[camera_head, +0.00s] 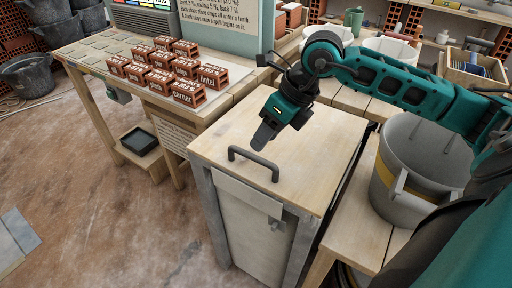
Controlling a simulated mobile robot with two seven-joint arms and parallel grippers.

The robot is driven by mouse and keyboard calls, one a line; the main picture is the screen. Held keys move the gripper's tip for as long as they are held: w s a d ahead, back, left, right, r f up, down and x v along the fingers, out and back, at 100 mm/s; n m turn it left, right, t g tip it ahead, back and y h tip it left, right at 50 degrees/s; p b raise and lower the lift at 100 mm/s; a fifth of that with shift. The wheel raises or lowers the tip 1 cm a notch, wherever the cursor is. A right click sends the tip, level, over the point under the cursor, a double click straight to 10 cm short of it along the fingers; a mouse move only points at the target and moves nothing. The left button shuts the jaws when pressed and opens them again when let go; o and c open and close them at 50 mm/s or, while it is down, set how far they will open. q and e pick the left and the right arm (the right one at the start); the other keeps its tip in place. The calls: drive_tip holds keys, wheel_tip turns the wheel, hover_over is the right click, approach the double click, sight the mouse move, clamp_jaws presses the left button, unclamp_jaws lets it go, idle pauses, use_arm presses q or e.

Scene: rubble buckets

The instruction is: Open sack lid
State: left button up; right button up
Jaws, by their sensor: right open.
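The sack lid (290,170) is a pale wooden top on a bin with grey metal legs, and it lies flat and shut. A dark bar handle (253,163) stands near its front left edge. My right gripper (264,138) hangs over the lid just behind the handle, pointing down and left. It is open and apart from the handle. The bin's inside is hidden by the lid. My left gripper is not in view.
A grey bucket (424,155) with a yellowish band stands on a wooden bench at the right. Labelled bricks (187,92) sit on the wooden table at the left, near a sign (228,22). Dark buckets (27,76) stand at the far left. The floor in front is mostly clear.

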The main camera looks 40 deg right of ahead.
drive_tip(key=x, duration=0.5)
clamp_jaws()
idle(0.3)
